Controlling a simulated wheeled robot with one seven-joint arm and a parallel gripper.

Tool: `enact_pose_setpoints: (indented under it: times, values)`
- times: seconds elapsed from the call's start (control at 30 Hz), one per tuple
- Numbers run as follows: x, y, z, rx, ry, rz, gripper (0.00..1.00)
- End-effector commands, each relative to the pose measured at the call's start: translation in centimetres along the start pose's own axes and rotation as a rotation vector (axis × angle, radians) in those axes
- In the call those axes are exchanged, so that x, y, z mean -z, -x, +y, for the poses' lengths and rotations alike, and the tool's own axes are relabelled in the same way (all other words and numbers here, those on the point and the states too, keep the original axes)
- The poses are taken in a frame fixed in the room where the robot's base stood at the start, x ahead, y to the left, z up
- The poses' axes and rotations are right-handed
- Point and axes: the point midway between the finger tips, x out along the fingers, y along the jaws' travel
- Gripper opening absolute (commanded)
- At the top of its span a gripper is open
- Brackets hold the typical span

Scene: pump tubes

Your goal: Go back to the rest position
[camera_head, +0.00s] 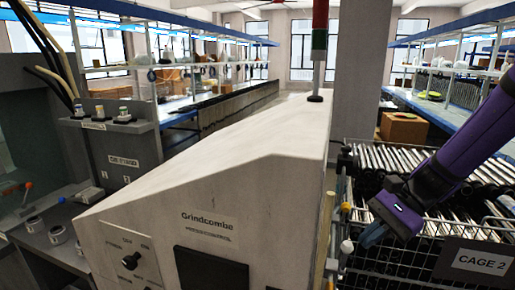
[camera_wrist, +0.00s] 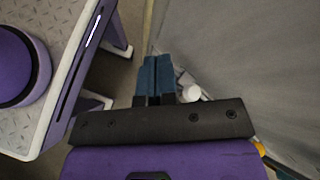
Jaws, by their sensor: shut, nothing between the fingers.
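My gripper (camera_head: 374,235) hangs from the purple arm at the right of the head view, in front of the wire cage (camera_head: 478,263) labelled "CAGE 2". Its blue fingers are shut with nothing between them. In the wrist view the fingers (camera_wrist: 153,72) lie side by side and point away over the floor, beside a grey panel.
A large pale cabinet (camera_head: 215,190) marked "Grindcombe" fills the middle, with a signal tower (camera_head: 318,50) on top. A grey workstation (camera_head: 110,150) stands at left. A white knob (camera_wrist: 190,92) shows close beside my fingers. Shelved benches and a cardboard box (camera_head: 403,127) stand behind.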

Motion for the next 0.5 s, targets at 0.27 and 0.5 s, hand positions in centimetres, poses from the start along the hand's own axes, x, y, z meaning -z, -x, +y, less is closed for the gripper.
enact_pose_setpoints:
  times: [0.27, 0.5]
  values:
    - [-3.6, 2.2, 2.5, -0.178, 0.287, 0.289, 0.0]
    - [-6.6, 5.0, 4.6, -0.305, 0.531, 0.528, 0.0]
